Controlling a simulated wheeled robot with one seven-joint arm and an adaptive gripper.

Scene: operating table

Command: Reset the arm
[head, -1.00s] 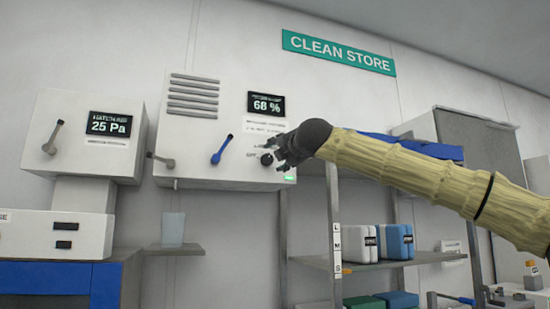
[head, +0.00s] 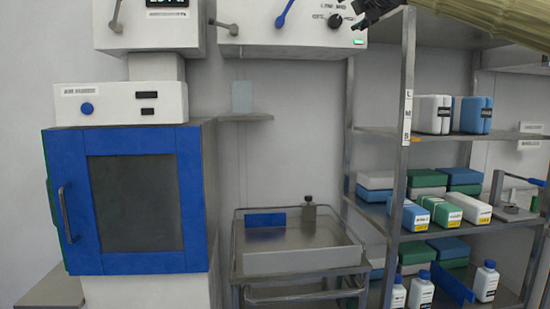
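My gripper (head: 375,12) is at the top edge of the head view, partly cut off. It is in front of the lower right of the white wall unit (head: 285,38), close to its black knob (head: 335,21). I cannot tell whether it touches the knob. My arm, in a pale yellow sleeve, runs from it out of the upper right of the view. Whether the fingers are open or shut does not show. A small green light (head: 358,43) is lit on the unit's lower right corner.
A blue-doored cabinet (head: 190,235) stands at left. Steel shelving (head: 375,134) with boxes and bottles stands at right, below my arm. A cup (head: 242,96) stands on a small wall shelf (head: 250,118).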

